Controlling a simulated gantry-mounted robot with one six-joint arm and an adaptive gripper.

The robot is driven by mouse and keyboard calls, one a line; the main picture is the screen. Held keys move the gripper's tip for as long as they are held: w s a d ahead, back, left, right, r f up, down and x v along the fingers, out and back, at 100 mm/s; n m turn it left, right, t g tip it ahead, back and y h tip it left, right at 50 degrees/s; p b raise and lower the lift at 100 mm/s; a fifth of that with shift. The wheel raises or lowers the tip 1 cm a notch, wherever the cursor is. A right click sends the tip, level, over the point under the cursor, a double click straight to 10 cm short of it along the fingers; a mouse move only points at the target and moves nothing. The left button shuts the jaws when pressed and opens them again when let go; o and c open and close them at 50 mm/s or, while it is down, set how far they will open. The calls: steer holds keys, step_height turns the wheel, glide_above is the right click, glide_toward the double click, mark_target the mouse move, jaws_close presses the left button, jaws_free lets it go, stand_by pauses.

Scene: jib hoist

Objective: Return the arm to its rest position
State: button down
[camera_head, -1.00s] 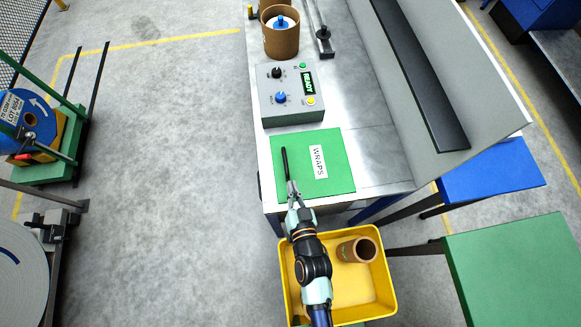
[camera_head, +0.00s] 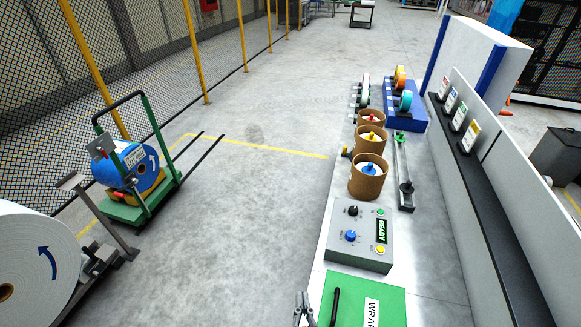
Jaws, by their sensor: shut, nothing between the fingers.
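My gripper (camera_head: 303,306) shows at the bottom edge of the head view, beside the left edge of the green WRAPS mat (camera_head: 382,302). Its fingers are shut and empty. A black stick (camera_head: 335,307) lies on the mat, just right of the gripper and apart from it. The rest of my arm is below the picture and hidden.
A grey control box (camera_head: 358,262) reading READY stands on the bench beyond the mat. Several brown tubs (camera_head: 368,184) line the bench farther back. A green trolley (camera_head: 142,205) with a blue roll and a large white roll (camera_head: 30,265) are at left. The floor between is clear.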

step_height(320, 180, up, 29)
steer(key=s+a+n+g+p, duration=0.1)
steer(key=s+a+p, duration=0.1)
steer(key=p, duration=1.8)
steer(key=shift+s+a, duration=0.4)
steer(key=shift+s, duration=0.05)
